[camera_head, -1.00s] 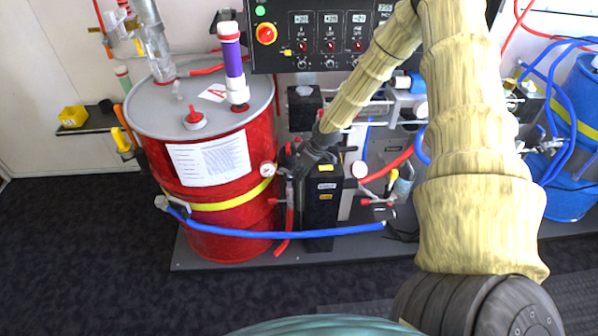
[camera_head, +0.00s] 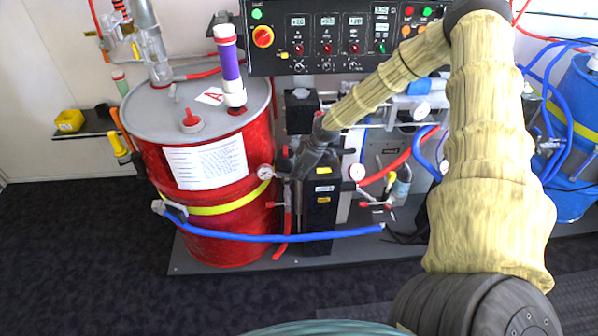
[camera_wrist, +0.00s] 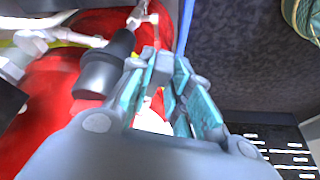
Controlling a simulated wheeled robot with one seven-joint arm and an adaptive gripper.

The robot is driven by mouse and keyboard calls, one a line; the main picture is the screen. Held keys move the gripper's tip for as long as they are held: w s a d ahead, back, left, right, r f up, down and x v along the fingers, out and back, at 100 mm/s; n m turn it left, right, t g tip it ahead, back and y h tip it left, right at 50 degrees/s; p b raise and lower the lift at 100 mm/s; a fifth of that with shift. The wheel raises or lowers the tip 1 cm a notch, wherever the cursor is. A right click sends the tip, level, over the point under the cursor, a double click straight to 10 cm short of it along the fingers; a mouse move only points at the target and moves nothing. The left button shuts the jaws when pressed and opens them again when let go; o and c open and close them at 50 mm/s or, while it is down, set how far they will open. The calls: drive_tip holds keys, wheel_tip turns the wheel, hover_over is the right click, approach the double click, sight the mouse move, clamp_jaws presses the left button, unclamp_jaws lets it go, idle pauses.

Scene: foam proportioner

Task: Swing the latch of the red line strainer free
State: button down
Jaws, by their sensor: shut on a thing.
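My gripper (camera_head: 287,172) is low beside the right flank of the red drum, by a pressure gauge (camera_head: 265,172). In the wrist view its teal-lined fingers (camera_wrist: 165,62) are closed around a small grey piece, which I take to be the strainer latch; the fingers hide most of it. A dark cylindrical body (camera_wrist: 106,66), seemingly the red line strainer, lies just left of the fingertips, joined to pale pipe fittings. In the head view my wrist and gripper cover the strainer, so the latch's angle cannot be told.
The red drum (camera_head: 215,225) stands close at the left. A blue hose (camera_head: 285,237) crosses in front, and a red hose (camera_head: 286,222) hangs below my gripper. A black control panel (camera_head: 335,40) is above. The dark floor (camera_head: 80,245) is clear at front left.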

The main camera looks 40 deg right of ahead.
drive_tip(key=shift+d, duration=0.1)
drive_tip(key=c, duration=1.3)
unclamp_jaws()
drive_tip(key=shift+v, duration=5.95)
drive_tip(key=shift+w, duration=0.1)
